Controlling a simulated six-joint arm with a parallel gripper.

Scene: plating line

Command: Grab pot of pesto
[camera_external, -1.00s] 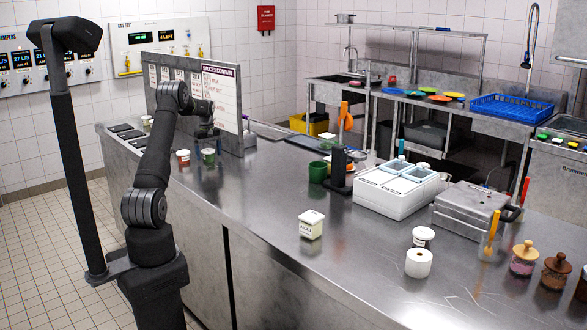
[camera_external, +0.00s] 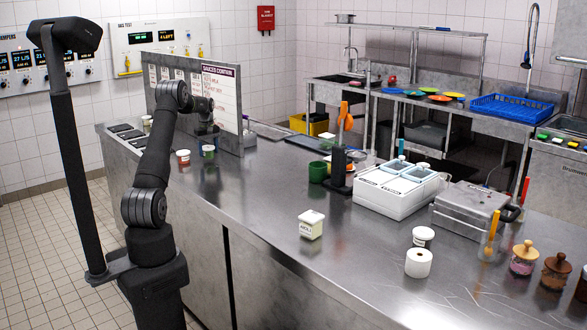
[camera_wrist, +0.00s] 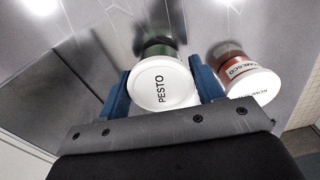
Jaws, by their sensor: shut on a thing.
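The pesto pot (camera_wrist: 165,86) has a white lid reading PESTO and a green body. In the wrist view it sits between the two blue fingers of my gripper (camera_wrist: 162,80), which is shut on it. In the external view the pot (camera_external: 208,153) shows as a small green pot below my gripper (camera_external: 207,138), near the menu board at the far left of the counter. I cannot tell whether its base touches the counter.
A romesco pot (camera_wrist: 250,85) with a red body and white lid stands close beside the right finger; it also shows in the external view (camera_external: 183,157). The sauces board (camera_external: 222,95) stands just behind.

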